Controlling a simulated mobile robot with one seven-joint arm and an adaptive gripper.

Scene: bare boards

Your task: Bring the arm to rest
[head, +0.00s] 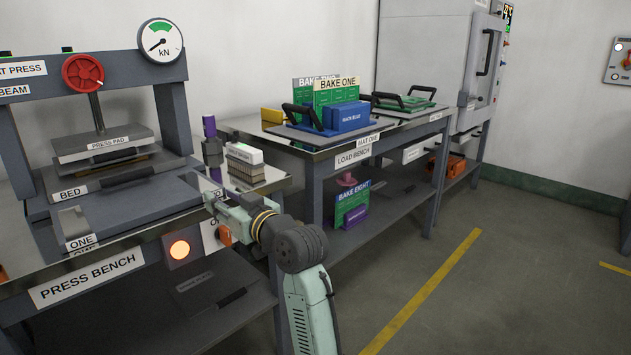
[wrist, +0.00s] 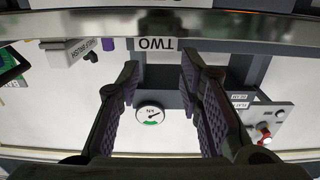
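My gripper (wrist: 160,65) shows in the wrist view with its two dark, purple-padded fingers spread well apart. Nothing is between the pads, and the background appears upside down behind them. In the head view my teal arm rises from the bottom and bends left at a dark joint. Its end is at the right front corner of the press bench (head: 90,278), close to an orange knob. I cannot tell whether the arm touches the bench.
The press (head: 172,115) with its gauge (head: 160,41) stands left. The load bench (head: 352,156) carries blue and green items. A cabinet (head: 425,55) stands behind. The floor (head: 500,285) at right is clear.

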